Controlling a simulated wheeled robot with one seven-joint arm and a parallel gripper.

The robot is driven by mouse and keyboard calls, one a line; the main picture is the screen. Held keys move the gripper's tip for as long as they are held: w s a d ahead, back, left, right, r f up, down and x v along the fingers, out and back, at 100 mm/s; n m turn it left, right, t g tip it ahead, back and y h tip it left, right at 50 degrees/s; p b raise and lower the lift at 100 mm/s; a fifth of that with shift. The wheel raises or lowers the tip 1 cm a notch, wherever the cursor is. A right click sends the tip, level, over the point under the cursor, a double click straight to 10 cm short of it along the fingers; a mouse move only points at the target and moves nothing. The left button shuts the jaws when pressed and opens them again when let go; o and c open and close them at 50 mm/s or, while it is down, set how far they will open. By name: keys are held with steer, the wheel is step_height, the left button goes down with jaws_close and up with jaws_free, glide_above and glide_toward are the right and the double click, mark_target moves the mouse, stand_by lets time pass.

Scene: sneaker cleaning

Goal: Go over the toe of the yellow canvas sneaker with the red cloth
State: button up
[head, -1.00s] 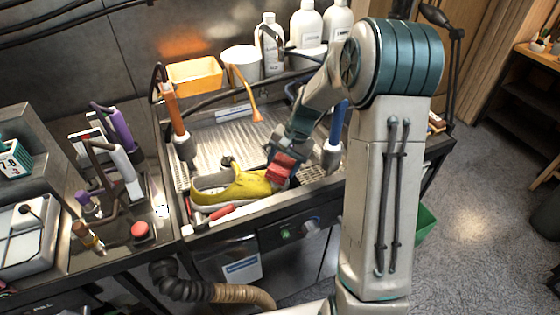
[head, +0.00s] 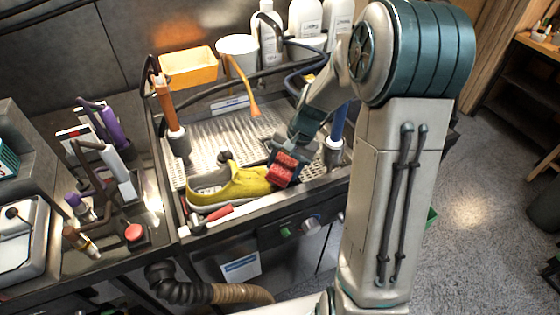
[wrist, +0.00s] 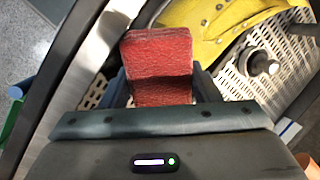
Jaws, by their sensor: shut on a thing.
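The yellow canvas sneaker (head: 238,184) lies in the ribbed metal sink tray, its toe pointing right toward my gripper. Its toe area also shows in the wrist view (wrist: 222,22). My gripper (head: 284,166) is shut on the red cloth (head: 287,168), which looks like a folded block. In the wrist view the red cloth (wrist: 158,62) sticks out between the fingers beside the yellow toe. In the head view the cloth is at the toe's right end; whether it touches is hard to tell.
A red-handled tool (head: 219,217) lies along the tray's front edge. An orange-handled tool (head: 167,105) and a blue-handled tool (head: 338,125) stand at the tray's sides. An orange bin (head: 188,69), a white tub (head: 238,50) and white bottles (head: 305,18) stand behind. A dark knob (wrist: 260,62) rises from the perforated tray.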

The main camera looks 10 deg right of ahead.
mark_target(284, 174)
steer(key=shift+s+d+r+p, duration=0.1)
steer(key=shift+s+d+p, duration=0.25)
steer(key=shift+s, duration=0.3)
steer(key=shift+c, duration=0.2)
steer(key=r+p, duration=0.1)
steer(key=s+d+r+p, duration=0.1)
steer(key=r, duration=0.1)
steer(key=shift+d, duration=0.1)
steer(key=s+r, duration=0.1)
steer(key=r, duration=0.1)
steer(key=s+r+p, duration=0.1)
steer(key=s, duration=0.1)
steer(key=shift+r+p, duration=0.3)
steer(key=shift+r, duration=0.05)
steer(key=w, duration=0.1)
steer(key=w+f, duration=0.2)
steer(key=w, duration=0.1)
steer(key=shift+w+d, duration=0.1)
steer(key=shift+d, duration=0.1)
steer(key=r, duration=0.1)
steer(key=r+p, duration=0.1)
steer(key=s+d+r+p, duration=0.1)
steer(key=shift+r, duration=0.2)
steer(key=shift+a, duration=0.1)
